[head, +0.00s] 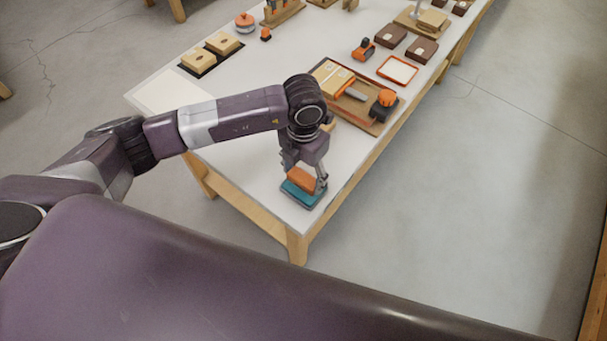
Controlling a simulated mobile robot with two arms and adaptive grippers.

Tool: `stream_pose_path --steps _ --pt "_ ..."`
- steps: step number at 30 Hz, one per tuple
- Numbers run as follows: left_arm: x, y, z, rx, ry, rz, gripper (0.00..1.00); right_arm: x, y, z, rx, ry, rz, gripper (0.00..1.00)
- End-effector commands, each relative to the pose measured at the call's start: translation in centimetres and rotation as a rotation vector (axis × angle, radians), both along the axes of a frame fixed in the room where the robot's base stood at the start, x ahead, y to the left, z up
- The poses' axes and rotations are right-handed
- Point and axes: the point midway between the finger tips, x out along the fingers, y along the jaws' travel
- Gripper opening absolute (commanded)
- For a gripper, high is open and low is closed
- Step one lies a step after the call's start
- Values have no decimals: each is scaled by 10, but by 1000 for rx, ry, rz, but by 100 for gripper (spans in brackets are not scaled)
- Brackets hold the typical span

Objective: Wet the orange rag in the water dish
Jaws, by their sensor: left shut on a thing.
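The orange rag (301,180) is a folded block between the fingers of my left gripper (304,176). The gripper points down and is shut on the rag. The teal water dish (302,194) sits on the white table near its front corner. The rag is right over the dish. I cannot tell whether the rag touches the inside of the dish. The fingers hide part of the rag, and the rag hides much of the dish. My right gripper is not in view.
The white table (240,160) runs away to the upper right. Behind my left gripper is a wooden board (366,118) with a box and an orange-topped item. An orange-rimmed tray (397,69), brown boxes (421,50) and a dark tray with tan blocks (222,43) stand farther back.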

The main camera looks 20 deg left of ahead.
Motion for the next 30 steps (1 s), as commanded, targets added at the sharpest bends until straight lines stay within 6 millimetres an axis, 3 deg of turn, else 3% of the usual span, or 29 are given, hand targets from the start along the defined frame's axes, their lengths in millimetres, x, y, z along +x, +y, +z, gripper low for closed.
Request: stream_pose_path --steps 16,30 --pt "1 0 47 -1 -2 0 42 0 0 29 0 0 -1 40" --pt "1 0 50 -1 -2 0 42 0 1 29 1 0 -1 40"
